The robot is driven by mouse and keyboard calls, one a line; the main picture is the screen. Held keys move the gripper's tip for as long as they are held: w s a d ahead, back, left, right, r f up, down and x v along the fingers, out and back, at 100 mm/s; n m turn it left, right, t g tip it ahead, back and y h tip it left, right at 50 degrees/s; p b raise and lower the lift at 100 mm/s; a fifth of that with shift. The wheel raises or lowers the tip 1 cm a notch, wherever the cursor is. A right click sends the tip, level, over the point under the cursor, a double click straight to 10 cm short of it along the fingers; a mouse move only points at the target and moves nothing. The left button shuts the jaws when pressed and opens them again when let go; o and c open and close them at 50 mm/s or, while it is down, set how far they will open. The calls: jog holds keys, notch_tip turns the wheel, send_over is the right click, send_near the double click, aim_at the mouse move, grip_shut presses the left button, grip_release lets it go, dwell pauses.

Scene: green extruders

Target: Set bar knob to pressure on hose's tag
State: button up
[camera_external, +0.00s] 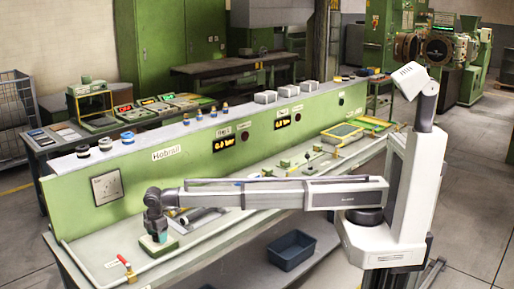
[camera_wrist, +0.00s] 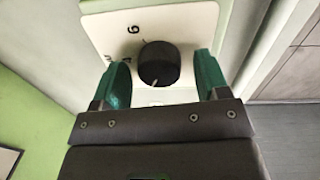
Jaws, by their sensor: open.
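In the wrist view, a round black knob (camera_wrist: 159,64) sits on a white dial plate (camera_wrist: 188,22) with dark numerals, one looking like a 6 or 9. My gripper (camera_wrist: 161,60) is open, its two green fingers on either side of the knob with a visible gap at each. In the external view my gripper (camera_external: 159,237) points down over a small pale green box (camera_external: 160,249) on the bench; the knob is hidden there. A pale hose (camera_external: 84,262) with a red-handled valve (camera_external: 124,261) lies at the front left. A small white tag (camera_external: 112,264) seems to hang beside it, unreadable.
The green console (camera_external: 160,179) rises behind my gripper, with a gauge plate (camera_external: 107,187) and two lit bar displays, the left one (camera_external: 226,144) seeming to read 0.0 bar. Small fittings (camera_external: 285,163) lie on the bench to the right. A blue crate (camera_external: 291,250) stands below.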

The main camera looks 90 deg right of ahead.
jog(key=shift+r, duration=0.1)
jog(key=c, duration=0.9)
jog(key=m, duration=1.1)
jog(key=shift+m+g, duration=0.4)
dwell(0.3)
